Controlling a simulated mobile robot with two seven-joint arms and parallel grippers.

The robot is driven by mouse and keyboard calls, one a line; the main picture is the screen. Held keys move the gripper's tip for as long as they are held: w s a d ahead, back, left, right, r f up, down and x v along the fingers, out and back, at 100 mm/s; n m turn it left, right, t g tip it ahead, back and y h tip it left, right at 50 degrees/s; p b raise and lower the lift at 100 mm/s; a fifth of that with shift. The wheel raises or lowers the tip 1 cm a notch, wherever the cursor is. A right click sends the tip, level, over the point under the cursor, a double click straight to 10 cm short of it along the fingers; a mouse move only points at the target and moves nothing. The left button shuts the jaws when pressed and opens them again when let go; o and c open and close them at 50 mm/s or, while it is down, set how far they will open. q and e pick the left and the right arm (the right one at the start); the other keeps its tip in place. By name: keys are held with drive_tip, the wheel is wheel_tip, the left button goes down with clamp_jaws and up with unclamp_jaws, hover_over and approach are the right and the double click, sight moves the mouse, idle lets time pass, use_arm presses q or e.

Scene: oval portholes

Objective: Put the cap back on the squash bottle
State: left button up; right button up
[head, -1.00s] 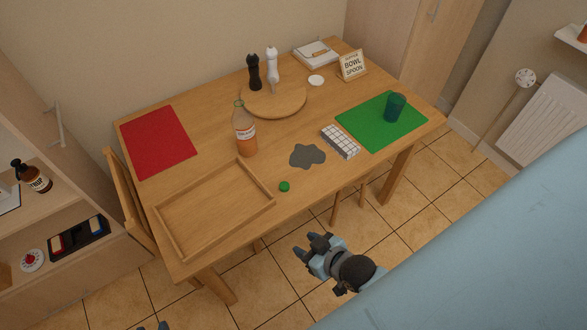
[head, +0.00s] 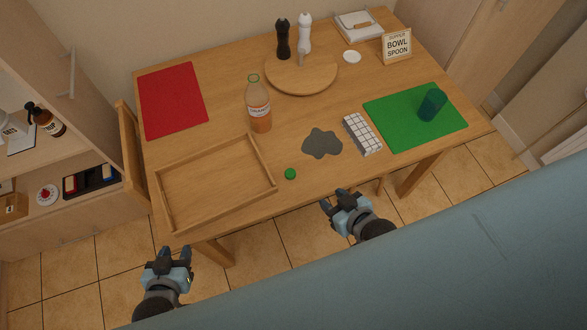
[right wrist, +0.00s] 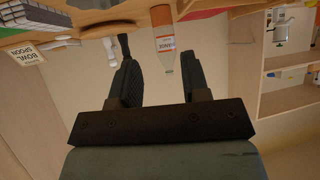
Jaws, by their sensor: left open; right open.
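The squash bottle (head: 259,106) is clear with orange liquid and a white label, and stands upright near the middle of the table, its top uncapped. The right wrist view shows the bottle (right wrist: 164,45) upside down, beyond the fingers. The green cap (head: 290,174) lies on the table near the front edge, right of the tray. My left gripper (head: 174,249) is open and empty, in front of the table's left part and clear of it. My right gripper (head: 334,199) is open and empty, just off the front edge, right of the cap. It also shows in the right wrist view (right wrist: 158,65).
A wooden tray (head: 165,206) fills the front left of the table (head: 225,90). A grey spill-shaped patch (head: 321,144), a checked box (head: 362,134), a green mat (head: 405,135) with a dark cup (head: 432,104) lie right. A round board (head: 320,82) with shakers stands behind.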

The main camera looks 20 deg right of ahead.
drive_tip(key=shift+s+a, duration=0.1)
drive_tip(key=shift+o, duration=0.9)
drive_tip(key=shift+s+a, duration=0.1)
drive_tip(key=o, duration=0.3)
drive_tip(key=shift+w+f, duration=0.15)
drive_tip(key=shift+w, duration=0.1)
drive_tip(key=r+m+g+h+b, duration=0.2)
drive_tip(key=m+g+h, duration=0.1)
drive_tip(key=g, duration=0.8)
hover_over(292, 174)
drive_tip(key=shift+f, duration=0.2)
wheel_tip(292, 174, down, 9)
drive_tip(key=shift+r, duration=0.2)
